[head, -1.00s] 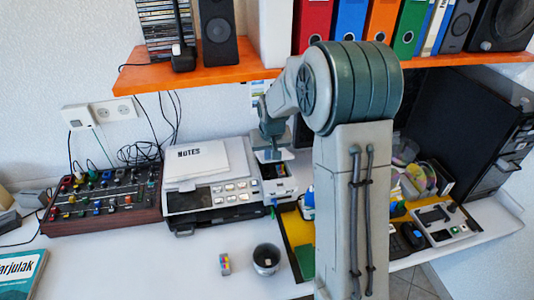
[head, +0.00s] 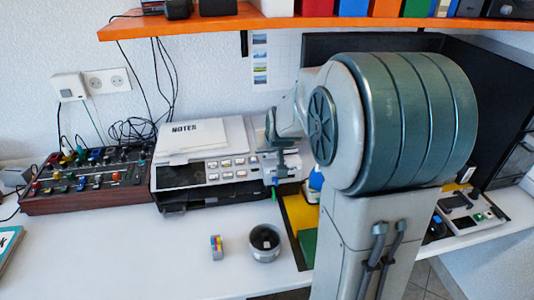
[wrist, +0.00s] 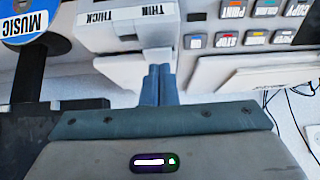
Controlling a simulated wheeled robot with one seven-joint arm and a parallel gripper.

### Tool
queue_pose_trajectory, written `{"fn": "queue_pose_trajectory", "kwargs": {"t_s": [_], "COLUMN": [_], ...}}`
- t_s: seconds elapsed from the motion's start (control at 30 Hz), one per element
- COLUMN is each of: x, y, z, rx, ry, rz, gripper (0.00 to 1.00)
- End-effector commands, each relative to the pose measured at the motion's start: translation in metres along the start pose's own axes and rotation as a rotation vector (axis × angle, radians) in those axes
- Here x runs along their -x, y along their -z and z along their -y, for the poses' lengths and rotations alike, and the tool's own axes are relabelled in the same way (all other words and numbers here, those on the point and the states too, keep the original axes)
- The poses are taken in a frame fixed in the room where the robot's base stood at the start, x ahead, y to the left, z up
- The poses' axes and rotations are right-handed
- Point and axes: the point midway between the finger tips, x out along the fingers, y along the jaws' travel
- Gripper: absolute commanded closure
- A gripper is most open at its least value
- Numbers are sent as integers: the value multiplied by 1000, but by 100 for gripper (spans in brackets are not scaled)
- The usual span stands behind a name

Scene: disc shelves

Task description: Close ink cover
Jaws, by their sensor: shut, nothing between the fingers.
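The printer (head: 175,178) stands on the desk against the wall, with a button panel on its front. In the head view my gripper (head: 280,174) is at the printer's right end and hides much of the ink section. In the wrist view the fingers (wrist: 158,72) are shut and empty, pressed together. Their tips are at the edge of a light grey printer part (wrist: 125,30) marked THICK and THIN. I cannot tell whether they touch it. The ink cover cannot be made out clearly, so I cannot tell how far open it is.
A mixer (head: 88,180) is left of the printer. A notepad (head: 200,137) lies on top of the printer. A metal cup (head: 264,242) and a small coloured block (head: 217,247) stand in front. An orange shelf (head: 200,24) hangs above.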

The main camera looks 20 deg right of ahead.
Motion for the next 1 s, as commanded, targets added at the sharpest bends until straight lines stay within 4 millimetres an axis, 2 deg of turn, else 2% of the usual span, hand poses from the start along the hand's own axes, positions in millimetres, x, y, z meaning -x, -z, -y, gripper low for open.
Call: {"fn": "queue_pose_trajectory", "kwargs": {"t_s": [0.3, 1.0], "x": [-10, -13], "y": [-12, -19], "z": [2, 1], "rx": [3, 2], "ry": [2, 2], "rz": [1, 13], "gripper": [100, 100]}}
